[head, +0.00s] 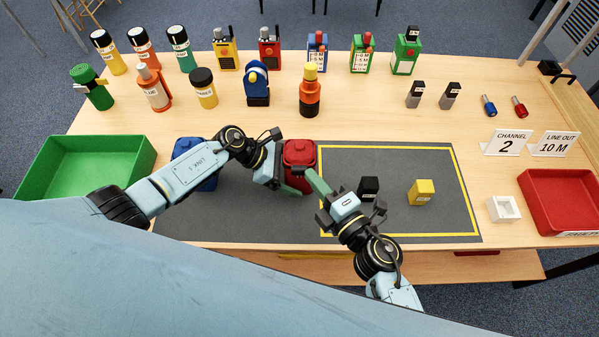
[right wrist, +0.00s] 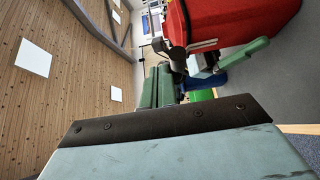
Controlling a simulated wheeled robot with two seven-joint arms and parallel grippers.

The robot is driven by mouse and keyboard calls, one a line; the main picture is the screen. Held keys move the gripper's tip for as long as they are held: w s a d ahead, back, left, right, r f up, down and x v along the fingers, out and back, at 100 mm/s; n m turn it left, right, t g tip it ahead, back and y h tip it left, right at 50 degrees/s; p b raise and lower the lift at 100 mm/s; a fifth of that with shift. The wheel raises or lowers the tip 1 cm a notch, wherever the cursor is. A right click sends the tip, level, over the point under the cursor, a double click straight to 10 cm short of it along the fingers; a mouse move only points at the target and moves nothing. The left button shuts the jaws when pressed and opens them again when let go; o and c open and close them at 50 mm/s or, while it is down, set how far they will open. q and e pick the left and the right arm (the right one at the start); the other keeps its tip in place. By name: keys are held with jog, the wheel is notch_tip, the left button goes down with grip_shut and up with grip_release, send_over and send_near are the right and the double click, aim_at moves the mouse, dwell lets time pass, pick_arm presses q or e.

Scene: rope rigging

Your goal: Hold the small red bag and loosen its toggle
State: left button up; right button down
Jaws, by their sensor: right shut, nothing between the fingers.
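The small red bag (head: 299,155) stands upright at the left edge of the yellow-outlined area; its side fills the top right of the right wrist view (right wrist: 235,18). My left gripper (head: 284,184) is at the bag's left, with a green finger along its near side; its other finger is hidden, so its grip is unclear. My right gripper (head: 314,178) is shut and empty, its green fingertips close to the bag's near right side. I cannot make out the toggle clearly.
A blue bag (head: 194,165) is partly behind my left arm. A black block (head: 369,188) and a yellow block (head: 422,192) stand right of my right gripper. A green tray (head: 84,168) is far left, a red tray (head: 562,203) far right. Bottles and radios line the back.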

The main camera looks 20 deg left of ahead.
pick_arm(q)
jog(key=shift+w+d+f, duration=0.1)
jog(key=shift+d+f, duration=0.25)
jog(key=shift+d, duration=0.05)
dwell(0.4)
jog(key=shift+c, duration=0.3)
jog(key=c, duration=1)
jog(key=shift+c, duration=0.2)
